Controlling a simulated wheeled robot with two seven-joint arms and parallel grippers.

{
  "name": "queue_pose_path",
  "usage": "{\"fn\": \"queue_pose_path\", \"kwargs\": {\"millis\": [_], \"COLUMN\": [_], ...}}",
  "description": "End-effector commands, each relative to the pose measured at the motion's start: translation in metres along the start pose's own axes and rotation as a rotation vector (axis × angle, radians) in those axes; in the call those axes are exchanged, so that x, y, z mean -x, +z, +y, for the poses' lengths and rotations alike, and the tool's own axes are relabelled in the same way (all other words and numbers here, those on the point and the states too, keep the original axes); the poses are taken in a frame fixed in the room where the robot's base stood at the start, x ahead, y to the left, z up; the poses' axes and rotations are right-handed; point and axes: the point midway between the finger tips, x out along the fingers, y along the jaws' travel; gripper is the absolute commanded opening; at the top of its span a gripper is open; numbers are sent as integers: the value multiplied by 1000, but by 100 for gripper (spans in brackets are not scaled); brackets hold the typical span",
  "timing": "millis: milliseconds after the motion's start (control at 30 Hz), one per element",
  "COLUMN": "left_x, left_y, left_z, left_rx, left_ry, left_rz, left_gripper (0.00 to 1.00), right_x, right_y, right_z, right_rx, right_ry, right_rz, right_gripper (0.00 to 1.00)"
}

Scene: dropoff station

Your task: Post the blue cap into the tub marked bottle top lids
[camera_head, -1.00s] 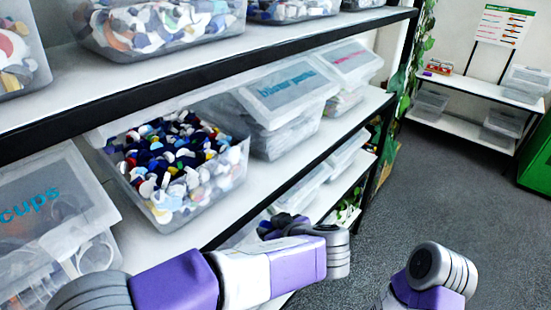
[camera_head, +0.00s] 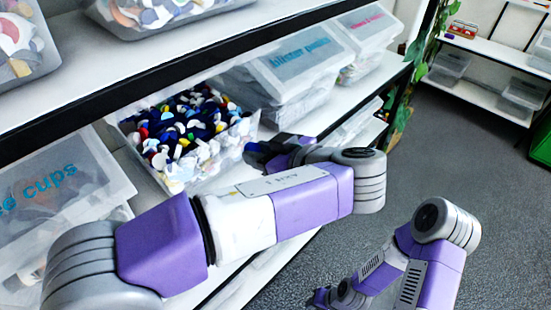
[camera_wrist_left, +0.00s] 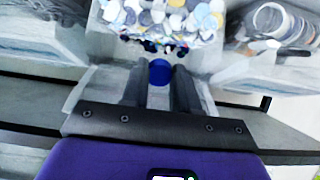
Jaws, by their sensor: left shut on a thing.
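The blue cap (camera_wrist_left: 160,72) is between the fingertips of my left gripper (camera_wrist_left: 160,88) in the left wrist view, and the gripper is shut on it. In the head view my left gripper (camera_head: 258,150) is at the right front edge of an open clear tub (camera_head: 176,187) full of mixed plastic lids. The same lids (camera_wrist_left: 170,18) show just beyond the cap in the left wrist view. I can read no marking on this tub. My right gripper (camera_head: 322,298) shows only partly at the bottom, dark and small.
A lidded "blister packs" tub (camera_head: 300,95) stands right of the open tub, and a lidded cups tub (camera_head: 50,215) stands left. The upper shelf (camera_head: 200,42) with more tubs overhangs from above. Grey floor (camera_head: 455,150) is free at the right.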

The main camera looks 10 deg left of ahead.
Motion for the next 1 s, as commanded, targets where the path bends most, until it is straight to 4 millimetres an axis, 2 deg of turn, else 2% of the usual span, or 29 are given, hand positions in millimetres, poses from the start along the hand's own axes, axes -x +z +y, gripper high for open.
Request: {"fn": "queue_pose_path", "kwargs": {"millis": [400,600,1000], "left_x": [-56,-84,-134], "left_y": [-22,-29,-47], "left_z": [0,0,0], "left_rx": [0,3,1], "left_ry": [-2,-2,-2], "left_rz": [-1,-1,-1], "left_gripper": [2,2,2], "right_x": [11,-3,-19], "right_y": [0,0,-1], "right_z": [-4,1,7], "right_rx": [0,0,0], "right_ry": [0,0,0], "right_rz": [0,0,0], "right_gripper": [32,32,32]}}
